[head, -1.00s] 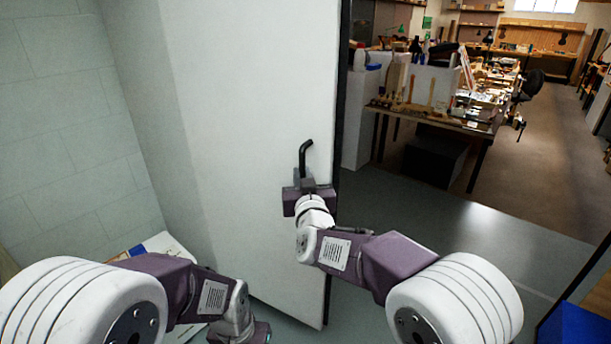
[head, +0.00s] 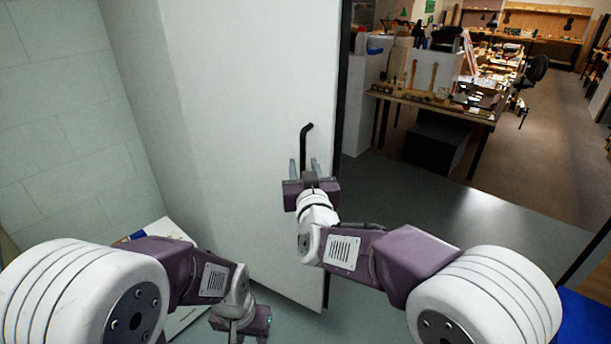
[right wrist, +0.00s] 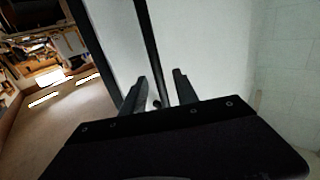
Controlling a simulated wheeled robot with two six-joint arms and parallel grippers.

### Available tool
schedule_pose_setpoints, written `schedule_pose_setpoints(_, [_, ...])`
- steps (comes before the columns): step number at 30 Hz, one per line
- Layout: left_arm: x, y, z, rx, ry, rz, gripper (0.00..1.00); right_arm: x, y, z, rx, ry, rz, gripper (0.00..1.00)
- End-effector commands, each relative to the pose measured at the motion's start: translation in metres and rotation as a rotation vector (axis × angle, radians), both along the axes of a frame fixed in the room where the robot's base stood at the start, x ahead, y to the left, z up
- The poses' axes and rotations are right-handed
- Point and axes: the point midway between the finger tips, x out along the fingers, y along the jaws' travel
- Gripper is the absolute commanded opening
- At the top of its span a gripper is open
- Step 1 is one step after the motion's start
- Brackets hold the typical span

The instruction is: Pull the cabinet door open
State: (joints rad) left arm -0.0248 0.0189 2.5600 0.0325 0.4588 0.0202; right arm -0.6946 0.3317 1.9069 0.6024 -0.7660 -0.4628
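The white cabinet door (head: 235,130) stands in the middle of the head view, with a dark right edge. Its black bar handle (head: 305,145) has a bent top end and runs down behind my right gripper. My right gripper (head: 304,167) is at the handle with its two fingers apart, one on each side of the bar. In the right wrist view the handle (right wrist: 152,50) passes between the open fingers (right wrist: 160,90), with gaps visible on both sides.
A pale tiled wall (head: 55,120) is at the left. Grey floor (head: 420,225) lies open right of the door. A cluttered workbench (head: 440,105) stands farther back. A blue object (head: 585,315) is at the lower right, and a white box-like thing (head: 160,235) is low left.

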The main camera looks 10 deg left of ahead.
Motion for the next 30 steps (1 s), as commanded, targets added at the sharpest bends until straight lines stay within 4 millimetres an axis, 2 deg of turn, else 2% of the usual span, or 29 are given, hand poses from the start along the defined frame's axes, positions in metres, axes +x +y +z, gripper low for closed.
schedule_pose_setpoints(3, [0.0, 0.0, -0.003, 0.0, 0.0, 0.0, 0.36, -0.024, -0.006, 0.0, 0.001, -0.001, 0.002, 0.36])
schedule_pose_setpoints(9, [0.0, 0.0, -0.003, 0.0, 0.0, 0.0, 0.36, -0.048, -0.013, 0.0, 0.0, 0.0, 0.002, 0.36])
schedule_pose_setpoints(20, [0.0, 0.0, 0.0, 0.0, 0.0, 0.0, 0.36, -0.048, -0.019, 0.003, 0.0, -0.001, -0.01, 0.36])
schedule_pose_setpoints(23, [0.0, 0.0, 0.015, 0.0, 0.0, 0.0, 0.36, -0.031, -0.052, 0.023, 0.006, -0.008, -0.081, 0.36])
schedule_pose_setpoints(26, [0.0, 0.0, 0.04, 0.0, 0.0, 0.0, 0.36, -0.009, -0.121, 0.05, -0.002, -0.009, -0.212, 0.36])
schedule_pose_setpoints(27, [0.0, 0.0, 0.054, 0.0, 0.0, 0.0, 0.36, -0.003, -0.154, 0.057, -0.027, 0.008, -0.262, 0.36])
schedule_pose_setpoints(29, [0.0, 0.0, 0.076, 0.0, 0.0, 0.0, 0.36, -0.003, -0.203, 0.047, -0.08, 0.112, -0.301, 0.36])
schedule_pose_setpoints(30, [0.0, 0.0, 0.087, 0.0, 0.0, 0.0, 0.36, -0.011, -0.229, 0.026, -0.108, 0.225, -0.306, 0.36])
